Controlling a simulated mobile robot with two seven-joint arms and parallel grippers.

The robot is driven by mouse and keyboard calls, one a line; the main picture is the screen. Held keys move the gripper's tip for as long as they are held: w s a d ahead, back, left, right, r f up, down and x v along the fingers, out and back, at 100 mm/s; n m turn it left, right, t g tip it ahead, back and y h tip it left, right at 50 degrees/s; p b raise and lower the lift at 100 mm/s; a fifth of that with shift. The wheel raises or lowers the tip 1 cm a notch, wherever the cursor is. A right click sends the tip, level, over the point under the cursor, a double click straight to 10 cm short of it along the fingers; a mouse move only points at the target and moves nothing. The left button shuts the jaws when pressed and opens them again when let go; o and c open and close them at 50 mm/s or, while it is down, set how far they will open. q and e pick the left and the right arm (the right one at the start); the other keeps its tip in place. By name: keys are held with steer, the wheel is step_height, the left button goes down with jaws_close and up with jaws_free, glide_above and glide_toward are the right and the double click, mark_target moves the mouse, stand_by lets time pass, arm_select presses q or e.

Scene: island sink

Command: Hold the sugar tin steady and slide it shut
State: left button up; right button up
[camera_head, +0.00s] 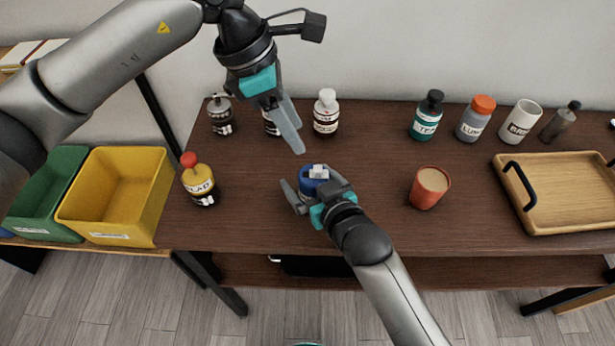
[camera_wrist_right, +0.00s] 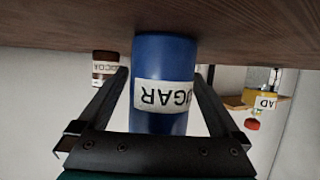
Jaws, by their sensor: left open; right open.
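The sugar tin (camera_head: 312,170) is a small blue tin standing near the middle of the table, with a small white piece on its top. My right gripper (camera_head: 314,186) is open, with its fingers on either side of the tin. In the right wrist view, which is upside down, the blue tin (camera_wrist_right: 164,62) with its "UGAR" lettering stands between the two fingers, with gaps visible. My left gripper (camera_head: 290,128) is open and empty, above and behind the tin, its fingers pointing down toward it. How the lid sits is too small to tell.
A yellow jar with a red top (camera_head: 200,180) stands left of the tin; an orange cup (camera_head: 429,187) stands right. Several jars line the back. A wooden tray (camera_head: 570,215) lies at right; yellow (camera_head: 84,205) and green bins (camera_head: 30,213) are at left.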

steer(key=shift+w+a+f, duration=0.1)
steer(key=shift+w, duration=0.1)
steer(key=shift+c, duration=0.2)
steer(key=c, duration=1.4)
stand_by(0.9)
